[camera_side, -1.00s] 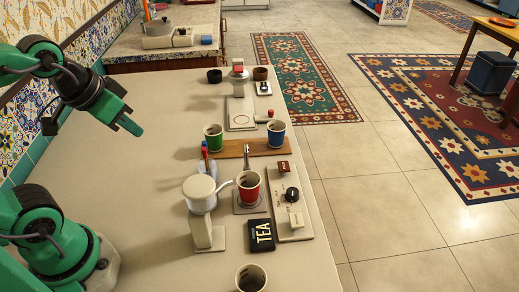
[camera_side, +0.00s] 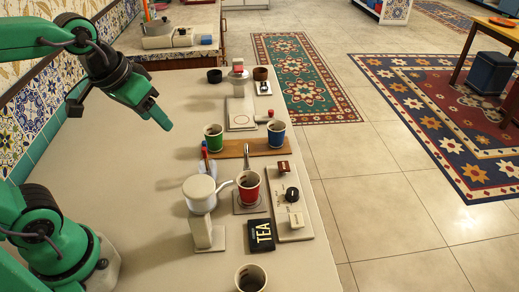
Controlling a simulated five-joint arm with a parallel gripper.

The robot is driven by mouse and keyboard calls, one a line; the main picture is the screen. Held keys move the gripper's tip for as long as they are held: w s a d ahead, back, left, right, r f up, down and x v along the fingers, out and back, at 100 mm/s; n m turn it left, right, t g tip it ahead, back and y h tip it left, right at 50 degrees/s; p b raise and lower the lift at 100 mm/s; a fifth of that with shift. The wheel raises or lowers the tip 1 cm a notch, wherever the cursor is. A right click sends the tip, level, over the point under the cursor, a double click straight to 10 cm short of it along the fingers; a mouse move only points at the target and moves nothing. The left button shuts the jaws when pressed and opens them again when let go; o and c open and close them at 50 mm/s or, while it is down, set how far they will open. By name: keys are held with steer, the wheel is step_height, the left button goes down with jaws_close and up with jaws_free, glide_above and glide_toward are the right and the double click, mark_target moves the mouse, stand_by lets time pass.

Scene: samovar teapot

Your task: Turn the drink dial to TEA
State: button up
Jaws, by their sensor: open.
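The dial (camera_side: 291,193) is a small black knob with a light mark on top. It sits on a pale panel (camera_side: 304,236) near the counter's right edge, between a brown block (camera_side: 283,167) and a cream block (camera_side: 295,220). Their lettering is too small to read. A black box marked TEA (camera_side: 261,235) lies left of the panel. A white teapot (camera_side: 199,192) on a stand has its spout by a red cup (camera_side: 249,189). My gripper (camera_side: 119,116) is open and empty, raised at the counter's left side, far up and left of the dial.
A green cup (camera_side: 214,140) and a blue cup (camera_side: 276,135) stand at a wooden board (camera_side: 240,149) behind the teapot. Another cup (camera_side: 251,279) is at the front edge. A white machine (camera_side: 239,108) stands farther back. The counter's left middle is clear.

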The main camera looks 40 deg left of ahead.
steer(key=w+d+n+g, duration=0.1)
steer(key=w+d, duration=0.3)
steer(key=w, duration=0.3)
steer(key=n+g, duration=0.3)
steer(key=g, duration=0.1)
glide_toward(293, 191)
steer(key=shift+s+a+f, duration=0.15)
steer(key=shift+s+a, duration=0.05)
steer(key=shift+a, duration=0.05)
steer(key=shift+w+d+f, duration=0.1)
steer(key=shift+d+f, duration=0.3)
steer(key=shift+f, duration=0.1)
steer(key=shift+f, duration=3.85)
steer(key=c, duration=1)
